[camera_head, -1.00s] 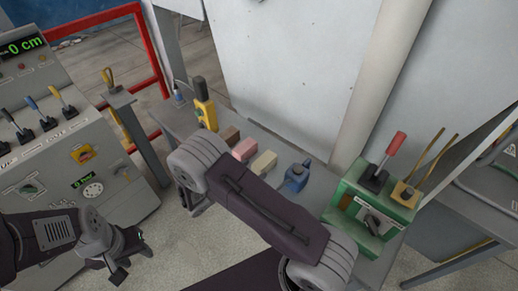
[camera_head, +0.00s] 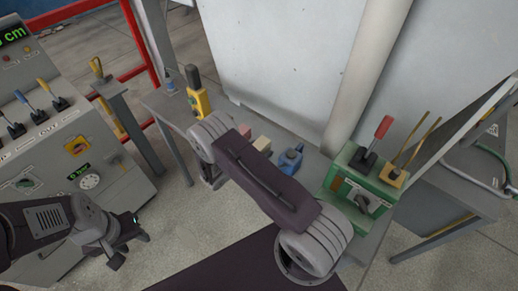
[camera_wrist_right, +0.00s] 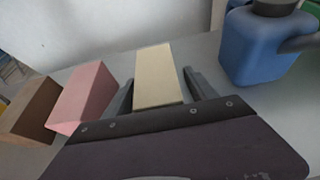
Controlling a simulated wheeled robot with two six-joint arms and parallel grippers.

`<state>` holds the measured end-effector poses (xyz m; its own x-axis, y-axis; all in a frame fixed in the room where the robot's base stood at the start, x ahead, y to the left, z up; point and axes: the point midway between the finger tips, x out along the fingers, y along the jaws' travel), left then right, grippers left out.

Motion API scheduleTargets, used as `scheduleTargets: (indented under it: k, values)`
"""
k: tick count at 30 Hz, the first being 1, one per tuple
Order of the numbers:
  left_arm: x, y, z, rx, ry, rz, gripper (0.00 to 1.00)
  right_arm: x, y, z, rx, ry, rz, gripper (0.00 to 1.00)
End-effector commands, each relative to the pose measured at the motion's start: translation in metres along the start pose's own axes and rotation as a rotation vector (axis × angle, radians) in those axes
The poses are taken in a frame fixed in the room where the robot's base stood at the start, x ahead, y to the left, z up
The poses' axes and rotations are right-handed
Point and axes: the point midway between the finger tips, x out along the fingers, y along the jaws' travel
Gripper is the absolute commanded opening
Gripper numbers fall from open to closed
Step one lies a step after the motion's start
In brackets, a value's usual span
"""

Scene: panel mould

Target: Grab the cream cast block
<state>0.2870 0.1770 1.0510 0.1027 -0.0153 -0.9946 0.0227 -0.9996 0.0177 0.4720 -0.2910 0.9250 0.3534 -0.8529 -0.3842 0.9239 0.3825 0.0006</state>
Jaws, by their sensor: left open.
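The cream cast block (camera_wrist_right: 155,75) lies on the grey bench in the right wrist view, a pale upright-edged bar near the middle. It also shows in the head view (camera_head: 262,144), just beyond my right arm. My right gripper (camera_wrist_right: 158,79) is open, with one finger on each side of the cream block and small gaps visible. Whether either finger touches it I cannot tell. In the head view my right arm hides that gripper's fingers. My left gripper (camera_head: 132,248) is open and empty at the lower left, away from the bench.
A pink block (camera_wrist_right: 82,98) and a brown block (camera_wrist_right: 28,108) lie left of the cream one. A blue container (camera_wrist_right: 258,50) stands close on the right. A yellow control pendant (camera_head: 199,103) and a green lever box (camera_head: 352,178) flank the row. A wall panel (camera_head: 270,60) rises behind.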

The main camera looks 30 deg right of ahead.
Motion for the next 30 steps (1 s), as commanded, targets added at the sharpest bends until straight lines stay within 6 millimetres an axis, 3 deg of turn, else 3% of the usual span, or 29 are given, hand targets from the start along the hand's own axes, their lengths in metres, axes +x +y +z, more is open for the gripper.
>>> scheduleTargets:
  k: [1, 6, 7, 17, 30]
  values:
    - [0.0, 0.0, 0.0, 0.0, 0.0, 0.0, 0.43, 0.0, 0.0, 0.0, 0.0, 0.0, 0.0, 0.51]
    - [0.0, 0.0, 0.0, 0.0, 0.0, 0.0, 0.43, 0.0, 0.0, 0.0, 0.0, 0.0, 0.0, 0.03]
    - [0.0, 0.0, 0.0, 0.0, 0.0, 0.0, 0.43, 0.0, 0.0, 0.0, 0.0, 0.0, 0.0, 0.0]
    - [0.001, 0.0, 0.0, 0.0, 0.0, 0.0, 0.43, -0.003, 0.0, 0.005, 0.001, -0.001, 0.0, 0.0]
    - [0.008, 0.0, 0.001, 0.0, 0.0, 0.0, 0.43, -0.035, 0.001, 0.085, 0.003, -0.001, 0.001, 0.0]
